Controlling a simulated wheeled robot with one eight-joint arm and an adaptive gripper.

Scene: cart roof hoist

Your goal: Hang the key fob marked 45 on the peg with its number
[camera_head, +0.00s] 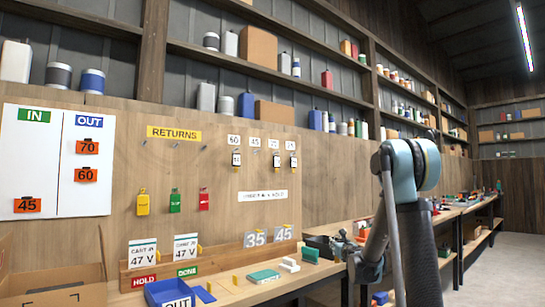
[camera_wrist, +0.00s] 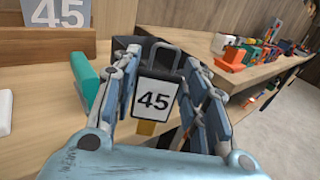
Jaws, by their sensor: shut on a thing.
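My gripper (camera_wrist: 155,80) is shut on the key fob marked 45 (camera_wrist: 154,97), a dark fob with a white number face and a loop on top, seen in the wrist view. The fob is upright with its number facing the camera. In the head view, a row of pegs runs along the wooden wall under small number labels. The label 45 (camera_head: 255,142) is second from the left, and no fob hangs under it. Dark fobs hang under its neighbours, one on the left (camera_head: 236,158) and two on the right (camera_head: 276,160). In the head view my arm hides the fob.
Empty pegs (camera_head: 175,145) sit under the RETURNS sign (camera_head: 173,133). Yellow, green and red tags (camera_head: 175,201) hang below. The bench holds number plates 35 and 45 (camera_head: 284,233), a blue OUT tray (camera_head: 160,293) and a teal block (camera_head: 263,276). The wall before the pegs is clear.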

